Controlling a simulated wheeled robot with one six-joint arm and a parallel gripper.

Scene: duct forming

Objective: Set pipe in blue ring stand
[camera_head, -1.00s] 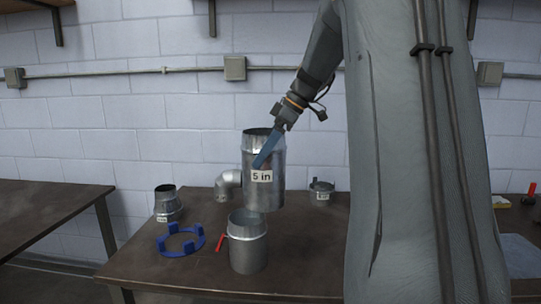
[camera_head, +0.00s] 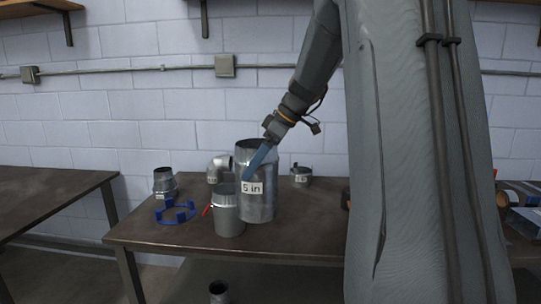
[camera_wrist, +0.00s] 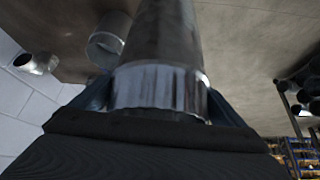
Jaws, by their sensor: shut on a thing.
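The pipe (camera_head: 258,205) is a wide silver metal cylinder labelled "5 in", standing upright at the right of the smaller can in the head view. My gripper (camera_head: 259,158) is shut on its upper rim. In the wrist view the pipe (camera_wrist: 165,40) extends away from my gripper (camera_wrist: 158,105), between its fingers. The blue ring stand (camera_head: 176,219) lies flat on the table's left part, with several upright prongs and nothing in it. The pipe is to its right, apart from it. I cannot tell whether the pipe's bottom touches the table.
A smaller metal can (camera_head: 229,218) stands just left of the pipe, with a red handle (camera_head: 206,210) beside it. An elbow (camera_head: 218,168), a short duct piece (camera_head: 165,182) and a collar (camera_head: 301,177) stand behind. The table (camera_head: 150,237) is bare at front left.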

